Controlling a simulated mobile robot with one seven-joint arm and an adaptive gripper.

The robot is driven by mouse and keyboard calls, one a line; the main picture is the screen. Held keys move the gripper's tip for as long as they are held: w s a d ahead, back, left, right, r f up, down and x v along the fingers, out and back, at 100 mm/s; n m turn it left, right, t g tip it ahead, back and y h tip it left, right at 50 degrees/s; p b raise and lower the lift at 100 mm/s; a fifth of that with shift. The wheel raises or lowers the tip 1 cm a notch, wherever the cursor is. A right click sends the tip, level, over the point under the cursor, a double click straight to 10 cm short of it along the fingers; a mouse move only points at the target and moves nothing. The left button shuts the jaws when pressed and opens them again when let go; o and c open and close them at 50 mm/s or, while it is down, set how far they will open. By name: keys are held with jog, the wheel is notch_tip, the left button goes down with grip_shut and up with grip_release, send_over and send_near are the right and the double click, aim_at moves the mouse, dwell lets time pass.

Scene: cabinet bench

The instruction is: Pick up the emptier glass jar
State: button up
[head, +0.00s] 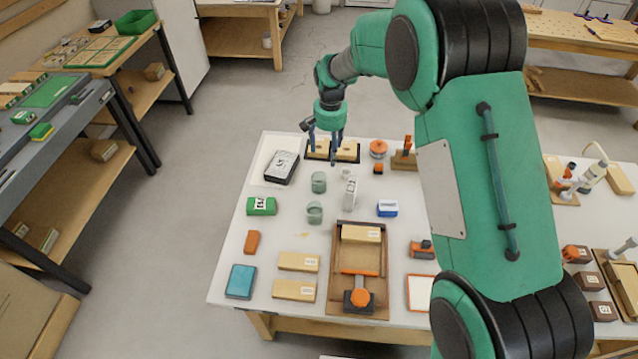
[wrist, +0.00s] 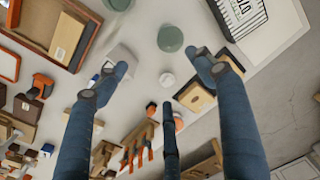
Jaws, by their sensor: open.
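Two greenish glass jars stand on the white bench top. The farther jar (head: 318,182) also shows upright near the top middle of the wrist view (wrist: 170,38). The nearer jar (head: 314,212) is cut off by the top edge of the wrist view (wrist: 118,3). I cannot tell from these frames how full each one is. My gripper (head: 327,148) is open and empty above the far edge of the bench, beyond both jars. Its blue fingers (wrist: 165,76) are spread in the wrist view, with no jar between them.
A small white round piece (head: 346,173) and a pale upright block (head: 350,194) stand right of the jars. A black-and-white box (head: 282,167) lies left. A wooden tray (head: 344,278) lies nearer. Wooden blocks (head: 345,152) lie below my gripper.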

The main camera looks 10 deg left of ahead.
send_over(319, 182)
jog(key=s, duration=0.3)
notch_tip(319, 182, down, 5)
jog(key=shift+w+d+f, duration=0.15)
jog(key=shift+d, duration=0.15)
jog(key=shift+f+b, duration=0.35)
jog(key=shift+f, duration=3.9)
jog(key=shift+a+f+b, duration=0.15)
jog(key=shift+f+b, duration=0.45)
jog(key=shift+f, duration=2.05)
jog(key=c, duration=1.3)
